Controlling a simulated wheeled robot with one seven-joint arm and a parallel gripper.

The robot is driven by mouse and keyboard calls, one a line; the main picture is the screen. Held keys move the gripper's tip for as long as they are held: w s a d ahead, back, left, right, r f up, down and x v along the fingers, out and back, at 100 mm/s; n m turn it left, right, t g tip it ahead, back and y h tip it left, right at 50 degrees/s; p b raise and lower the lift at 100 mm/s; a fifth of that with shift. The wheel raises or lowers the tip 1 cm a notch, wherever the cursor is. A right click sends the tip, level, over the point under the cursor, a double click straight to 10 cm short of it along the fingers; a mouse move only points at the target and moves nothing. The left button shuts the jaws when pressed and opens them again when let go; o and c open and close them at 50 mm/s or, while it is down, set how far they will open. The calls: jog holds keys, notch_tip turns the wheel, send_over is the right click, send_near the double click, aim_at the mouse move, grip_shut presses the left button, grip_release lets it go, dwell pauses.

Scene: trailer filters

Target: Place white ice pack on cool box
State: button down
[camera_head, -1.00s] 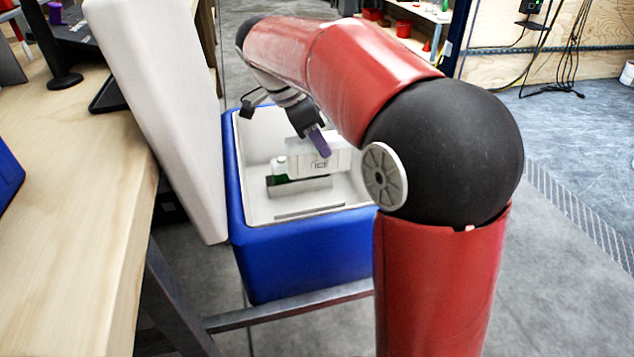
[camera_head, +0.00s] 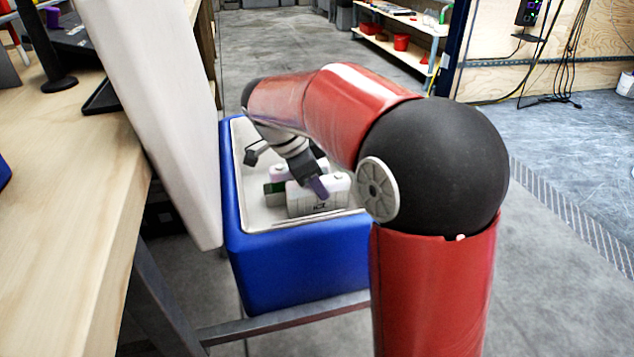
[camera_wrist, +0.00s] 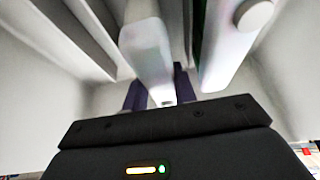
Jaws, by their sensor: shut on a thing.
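The blue cool box (camera_head: 290,265) stands open with a white interior. My gripper (camera_head: 318,187) is inside its opening, pointing down, with purple fingers shut on a white ice pack (camera_head: 305,204). In the wrist view, the held ice pack (camera_wrist: 148,50) sits between the purple fingers of my gripper (camera_wrist: 160,92). Another white pack with a round cap (camera_wrist: 228,45) is close beside it on the right. My arm hides part of the box, and I cannot tell whether the held pack touches the bottom.
The white lid (camera_head: 165,130) stands raised at the box's left, beside a wooden table (camera_head: 75,220). A green-and-white item (camera_head: 275,187) lies in the box behind the held pack. A metal frame bar (camera_head: 270,318) runs along the box's front. Shelves (camera_head: 410,45) stand far back.

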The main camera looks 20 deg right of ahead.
jog(key=c, duration=1.1)
grip_release()
jog(key=shift+f, duration=0.1)
jog(key=shift+r+p, duration=0.35)
jog(key=p+v, duration=0.1)
jog(key=v, duration=0.6)
jog(key=shift+a+r, duration=0.1)
